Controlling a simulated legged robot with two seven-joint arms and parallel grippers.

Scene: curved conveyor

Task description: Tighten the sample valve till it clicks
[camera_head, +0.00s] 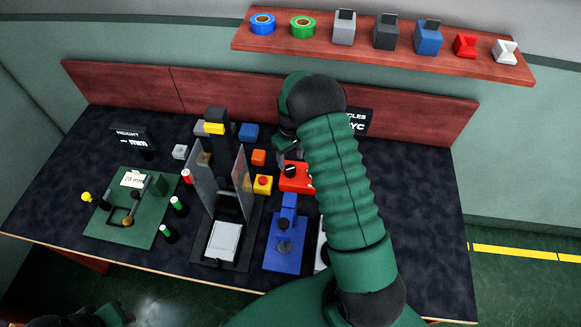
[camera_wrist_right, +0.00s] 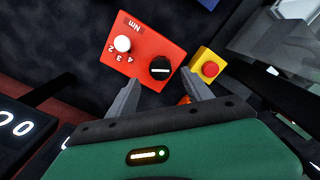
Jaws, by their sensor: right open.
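A red box (camera_wrist_right: 146,46) carries a black round knob (camera_wrist_right: 160,68) with a white line on it. Beside the knob are a white round part (camera_wrist_right: 122,44), the numbers 2, 3, 4 and the letters "Nm". In the head view the red box (camera_head: 297,178) stands on the table, partly hidden by my right arm. My right gripper (camera_wrist_right: 160,82) is open, its two fingers apart with the knob in line with the gap between them. I cannot tell whether either finger touches the knob. My left gripper's fingers do not show.
A yellow box with a red button (camera_wrist_right: 209,68) stands close beside the right finger. Upright grey panels (camera_head: 244,168), a blue fixture (camera_head: 286,240) and a green board (camera_head: 130,208) stand left and in front. A shelf (camera_head: 380,52) hangs behind.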

